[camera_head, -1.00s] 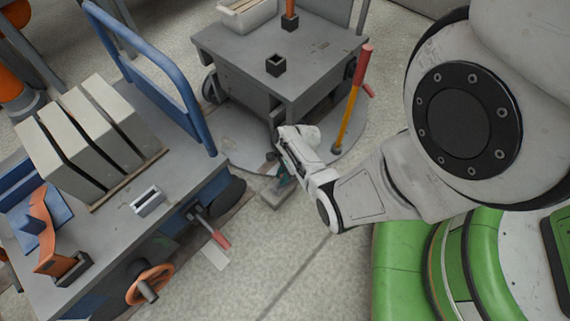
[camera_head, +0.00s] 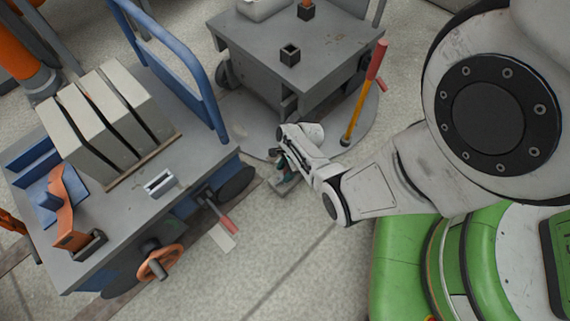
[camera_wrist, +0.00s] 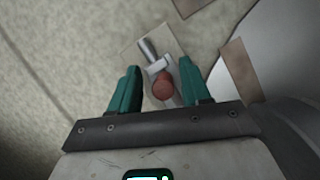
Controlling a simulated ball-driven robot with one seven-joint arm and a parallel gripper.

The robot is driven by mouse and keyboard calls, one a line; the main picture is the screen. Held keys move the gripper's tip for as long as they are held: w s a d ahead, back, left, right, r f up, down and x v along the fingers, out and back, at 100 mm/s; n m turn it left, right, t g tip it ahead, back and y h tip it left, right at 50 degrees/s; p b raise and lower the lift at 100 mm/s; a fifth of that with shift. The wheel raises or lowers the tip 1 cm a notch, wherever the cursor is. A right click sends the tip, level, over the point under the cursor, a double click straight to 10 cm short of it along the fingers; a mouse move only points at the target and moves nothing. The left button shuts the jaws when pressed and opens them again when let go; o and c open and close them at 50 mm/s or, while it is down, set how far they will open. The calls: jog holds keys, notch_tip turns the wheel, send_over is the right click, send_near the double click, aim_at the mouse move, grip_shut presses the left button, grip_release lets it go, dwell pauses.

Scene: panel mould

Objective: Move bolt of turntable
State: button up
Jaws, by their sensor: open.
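The turntable is a round grey floor plate (camera_head: 258,112) under a grey table (camera_head: 335,50). In the wrist view, a metal bolt with a red round knob (camera_wrist: 163,86) shows ahead of my gripper (camera_wrist: 158,85), between its two teal fingers. The fingers are apart, and I cannot tell how far beyond them the knob lies. In the head view, my gripper (camera_head: 283,162) points down near the turntable's front left edge, beside a small grey block (camera_head: 285,188) on the floor. My wrist hides part of that spot, and the bolt cannot be made out there.
A yellow lever with a red grip (camera_head: 365,90) stands right of the table. At left, a grey cart (camera_head: 120,225) with a blue handrail (camera_head: 180,40) carries several grey slabs (camera_head: 110,115). A red-handled lever (camera_head: 228,222) sticks out from it. The floor in front is clear.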

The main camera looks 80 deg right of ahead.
jog(key=p+v, duration=0.6)
jog(key=v, duration=0.5)
jog(key=shift+p, duration=0.35)
dwell(0.4)
jog(key=w+a+r+n+g+h, duration=0.1)
jog(key=a+r+n+h, duration=0.1)
jog(key=a+r+n, duration=0.95)
jog(key=w+a+r+n+g+h, duration=0.1)
jog(key=a+r+n+g, duration=0.1)
jog(key=a+r+n, duration=1.2)
jog(key=d+r+n+p, duration=0.1)
jog(key=d+r+p, duration=0.1)
jog(key=r+p, duration=1.2)
jog(key=d+r+n+p, duration=0.2)
jog(key=d+r+p, duration=0.1)
jog(key=r+p, duration=1.1)
jog(key=shift+d+p, duration=0.3)
jog(key=shift+p, duration=0.5)
